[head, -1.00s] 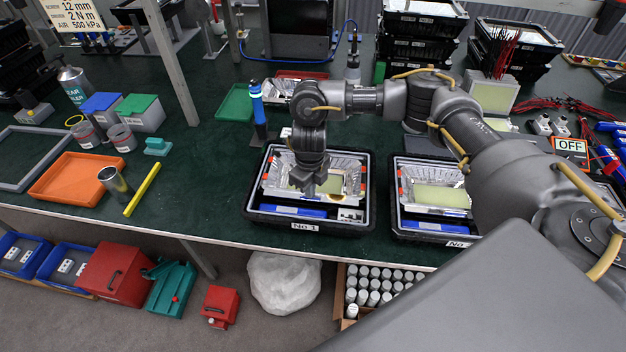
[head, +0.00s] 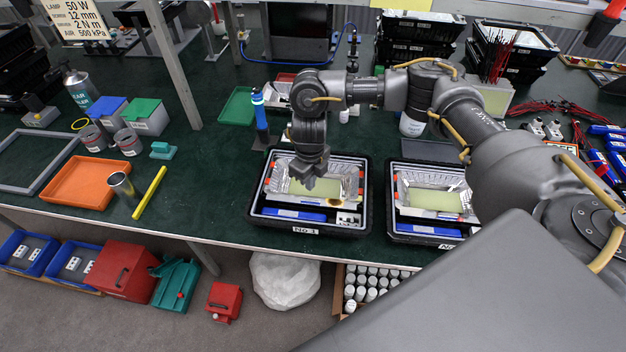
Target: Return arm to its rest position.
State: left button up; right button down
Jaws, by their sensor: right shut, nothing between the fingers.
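My right arm reaches in from the right across the bench. My right gripper (head: 307,184) points down over the left black crate marked No 1 (head: 300,230). It is shut and empty, and its tips overlap the silver floodlight housing (head: 276,183) in that crate. I cannot tell whether the tips touch the housing. The housing has a pale yellowish panel (head: 325,189) inside. A second black crate (head: 425,239) to the right holds a similar housing (head: 407,180), partly hidden by my arm. My left gripper is not in view.
The green bench has bare room left of the crate. An orange tray (head: 75,203), a yellow bar (head: 150,193), a metal cup (head: 122,186) and a blue-topped tool (head: 260,115) stand there. Black crates (head: 410,40) are stacked at the back. Red boxes (head: 118,272) lie below the bench edge.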

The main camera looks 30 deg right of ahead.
jog(key=shift+r, duration=0.55)
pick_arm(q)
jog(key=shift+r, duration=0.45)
pick_arm(e)
jog(key=shift+f, duration=0.1)
